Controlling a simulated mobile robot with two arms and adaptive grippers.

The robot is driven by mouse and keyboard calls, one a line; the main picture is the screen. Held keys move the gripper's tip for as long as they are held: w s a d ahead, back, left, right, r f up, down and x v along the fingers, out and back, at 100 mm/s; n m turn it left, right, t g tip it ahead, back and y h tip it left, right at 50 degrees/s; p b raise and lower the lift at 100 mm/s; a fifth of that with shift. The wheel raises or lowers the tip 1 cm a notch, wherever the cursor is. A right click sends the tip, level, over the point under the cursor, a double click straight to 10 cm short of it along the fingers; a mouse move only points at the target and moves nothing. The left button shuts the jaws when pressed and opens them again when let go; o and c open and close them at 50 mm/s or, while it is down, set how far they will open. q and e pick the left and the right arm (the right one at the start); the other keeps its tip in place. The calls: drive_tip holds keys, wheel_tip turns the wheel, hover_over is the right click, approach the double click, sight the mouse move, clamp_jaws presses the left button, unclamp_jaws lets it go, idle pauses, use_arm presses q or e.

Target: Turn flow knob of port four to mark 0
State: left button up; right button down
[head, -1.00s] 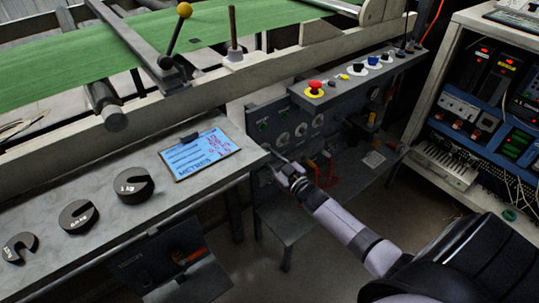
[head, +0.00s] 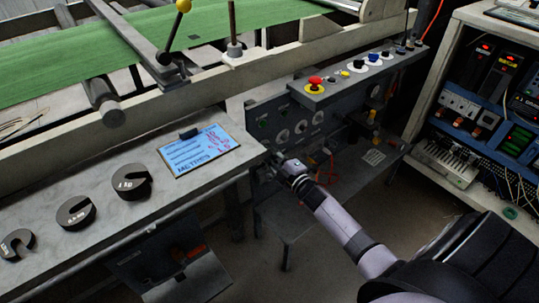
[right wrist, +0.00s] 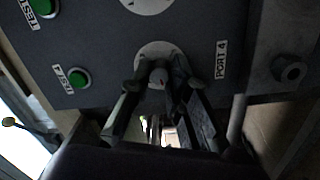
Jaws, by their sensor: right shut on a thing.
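The port four flow knob (right wrist: 158,74) is a small grey round knob with a reddish mark on its face. It sits on a white dial plate (right wrist: 152,49) beside the "PORT 4" label (right wrist: 221,61) on the dark panel. My right gripper (right wrist: 157,84) is shut on the knob, a finger on each side; the fingers and the angle hide the dial's scale, so I cannot read the setting. In the head view my right gripper (head: 272,162) is at the panel's lower left end and covers this knob. My left gripper is not in view.
A green test button (right wrist: 79,79) is close to the knob. Other dials (head: 300,127) are further along the panel (head: 262,107). The bench (head: 103,165) with slotted weights (head: 131,182) and a clipboard (head: 199,151) ends just left of my gripper. A red stop button (head: 315,82) is above.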

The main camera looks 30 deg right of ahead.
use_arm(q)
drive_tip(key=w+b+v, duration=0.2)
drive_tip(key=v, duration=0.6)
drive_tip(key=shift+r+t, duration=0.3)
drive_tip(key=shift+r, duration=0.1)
use_arm(e)
drive_tip(key=shift+n+y, duration=0.3)
drive_tip(key=shift+n, duration=3.2)
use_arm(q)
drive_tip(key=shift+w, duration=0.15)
use_arm(e)
drive_tip(key=c, duration=1.5)
unclamp_jaws()
drive_tip(key=s, duration=0.8)
drive_tip(key=s+d, duration=0.1)
drive_tip(key=s, duration=0.3)
drive_tip(key=shift+f, duration=0.2)
